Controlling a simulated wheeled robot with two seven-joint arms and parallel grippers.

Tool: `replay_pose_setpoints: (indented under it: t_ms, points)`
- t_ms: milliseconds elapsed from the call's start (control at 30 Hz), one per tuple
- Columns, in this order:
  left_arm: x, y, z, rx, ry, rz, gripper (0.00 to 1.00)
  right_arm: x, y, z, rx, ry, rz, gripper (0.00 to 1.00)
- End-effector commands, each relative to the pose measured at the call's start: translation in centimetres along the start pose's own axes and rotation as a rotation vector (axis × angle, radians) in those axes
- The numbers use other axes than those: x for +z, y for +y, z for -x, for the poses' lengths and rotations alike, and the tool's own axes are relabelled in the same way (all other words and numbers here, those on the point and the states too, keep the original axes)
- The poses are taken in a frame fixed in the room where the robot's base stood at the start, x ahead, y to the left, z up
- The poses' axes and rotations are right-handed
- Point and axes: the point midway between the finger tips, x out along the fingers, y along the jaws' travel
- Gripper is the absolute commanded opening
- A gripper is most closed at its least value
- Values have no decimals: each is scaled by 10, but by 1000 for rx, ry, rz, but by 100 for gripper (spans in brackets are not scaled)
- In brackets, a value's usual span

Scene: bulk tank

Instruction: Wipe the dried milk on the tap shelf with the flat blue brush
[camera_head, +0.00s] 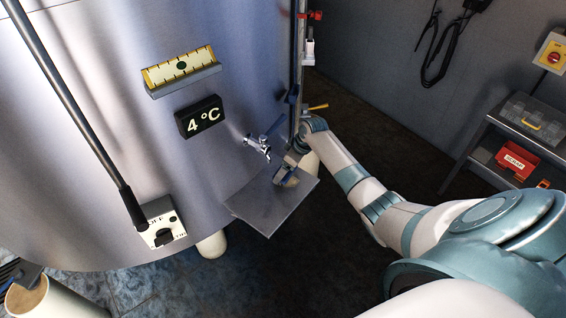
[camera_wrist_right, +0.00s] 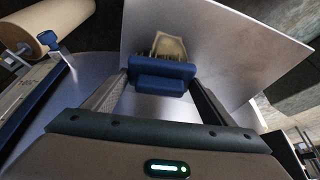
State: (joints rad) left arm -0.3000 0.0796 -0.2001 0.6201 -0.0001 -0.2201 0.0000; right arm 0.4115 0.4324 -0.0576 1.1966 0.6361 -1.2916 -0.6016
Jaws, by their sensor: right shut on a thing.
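The tap shelf (camera_head: 262,208) is a flat grey metal plate at the tank's front, below the tap (camera_head: 258,146). My right gripper (camera_head: 292,168) is at the shelf's back right part. In the right wrist view my right gripper (camera_wrist_right: 163,84) is shut on the flat blue brush (camera_wrist_right: 163,75), with one finger on each side of it. The dark bristles face the shelf (camera_wrist_right: 225,40). A beige dried milk patch (camera_wrist_right: 170,44) shows just beyond the bristles, partly hidden by the brush. I cannot tell whether the bristles touch it. My left gripper is not in view.
The steel tank (camera_head: 90,90) fills the left, with a 4 °C display (camera_head: 201,117), a yellow gauge (camera_head: 180,70) and a switch box (camera_head: 160,224). A side cart (camera_head: 520,135) with a red box (camera_head: 516,160) stands at the right. Floor in front of the shelf is clear.

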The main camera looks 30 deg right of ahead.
Motion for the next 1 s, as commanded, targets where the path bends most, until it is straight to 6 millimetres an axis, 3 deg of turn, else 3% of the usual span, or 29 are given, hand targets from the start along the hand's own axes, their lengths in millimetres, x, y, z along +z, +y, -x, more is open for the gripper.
replay_pose_setpoints:
  t_ms: [200,667,1000]
  points:
    - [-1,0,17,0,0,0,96,11,-6,9,0,1,0,60]
    - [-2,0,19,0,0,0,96,15,-7,8,1,1,0,60]
    - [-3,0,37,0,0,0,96,31,-14,16,0,-1,0,60]
